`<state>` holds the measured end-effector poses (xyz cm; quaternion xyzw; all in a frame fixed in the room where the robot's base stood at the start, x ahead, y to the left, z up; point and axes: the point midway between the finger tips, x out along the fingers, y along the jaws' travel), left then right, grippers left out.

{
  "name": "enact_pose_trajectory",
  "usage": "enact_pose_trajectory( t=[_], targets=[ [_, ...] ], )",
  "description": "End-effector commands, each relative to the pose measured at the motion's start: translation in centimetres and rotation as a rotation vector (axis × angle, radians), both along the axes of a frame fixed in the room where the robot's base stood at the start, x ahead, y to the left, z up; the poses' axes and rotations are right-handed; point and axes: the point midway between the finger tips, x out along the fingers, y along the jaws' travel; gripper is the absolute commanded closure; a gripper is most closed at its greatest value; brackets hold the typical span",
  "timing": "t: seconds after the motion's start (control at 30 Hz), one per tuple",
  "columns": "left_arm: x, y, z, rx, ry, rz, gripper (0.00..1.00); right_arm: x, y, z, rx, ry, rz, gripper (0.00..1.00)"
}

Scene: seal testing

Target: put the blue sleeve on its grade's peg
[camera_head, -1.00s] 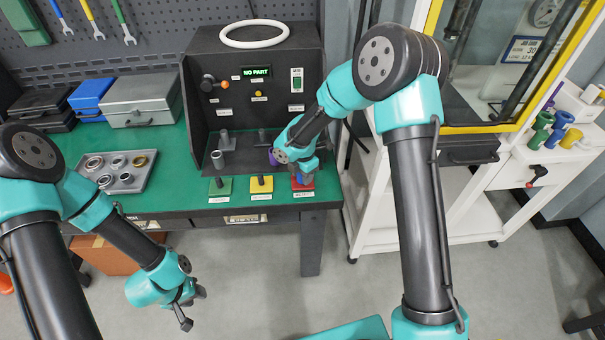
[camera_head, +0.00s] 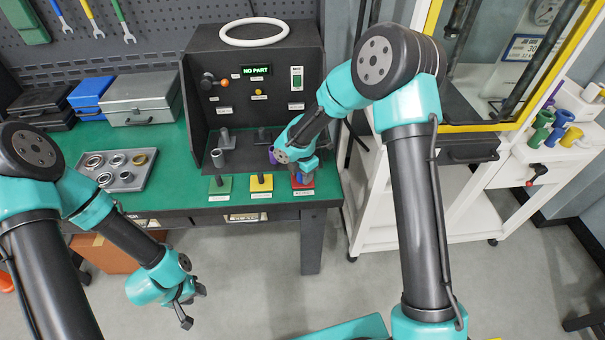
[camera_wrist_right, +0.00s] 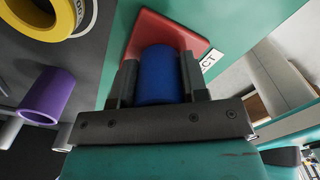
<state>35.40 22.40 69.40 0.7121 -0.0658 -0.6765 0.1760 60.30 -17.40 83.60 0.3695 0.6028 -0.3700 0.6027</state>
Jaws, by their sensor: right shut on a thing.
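The blue sleeve (camera_wrist_right: 158,75) is between the two fingers of my right gripper (camera_wrist_right: 158,85), which is shut on it. It is at the red base (camera_wrist_right: 165,28), whose label is partly covered and ends in "ECT". No peg top shows there, and I cannot tell whether the sleeve is around the peg. In the head view my right gripper (camera_head: 302,171) is over the red base (camera_head: 303,184) at the bench's front edge. The green base (camera_head: 220,186) and yellow base (camera_head: 261,184) have bare dark pegs. My left gripper (camera_head: 190,304) is open and empty, out over the floor.
A purple sleeve (camera_wrist_right: 47,96) and a yellow ring (camera_wrist_right: 50,15) show in the right wrist view. The dark test station (camera_head: 254,100) stands behind the bases, its display reading "NO PART". A grey tray of rings (camera_head: 117,182) lies left. A white cart (camera_head: 480,200) stands right.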

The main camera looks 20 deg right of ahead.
Motion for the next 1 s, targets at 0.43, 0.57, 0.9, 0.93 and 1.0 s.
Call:
enact_pose_trajectory(
  t=[0.43, 0.57, 0.9, 0.93, 1.0],
  targets=[
    [0.0, 0.0, 0.0, 0.000, 0.000, 0.000, 0.61, 0.0, 0.0, -0.1, 0.000, 0.000, 0.000, 0.42],
    [0.0, 0.0, 0.0, 0.000, 0.000, 0.000, 0.61, 0.0, 0.0, -0.1, 0.000, 0.000, 0.000, 0.30],
    [0.0, 0.0, 0.0, 0.000, 0.000, 0.000, 0.61, 0.0, 0.0, 0.3, 0.000, -0.001, -0.001, 0.29],
    [0.0, 0.0, 0.0, 0.000, 0.000, 0.000, 0.61, 0.0, 0.0, 0.6, 0.000, -0.001, -0.001, 0.29],
    [0.0, 0.0, 0.0, 0.000, 0.000, 0.000, 0.61, 0.1, 0.0, 1.2, -0.001, -0.003, -0.002, 0.29]
  ],
)
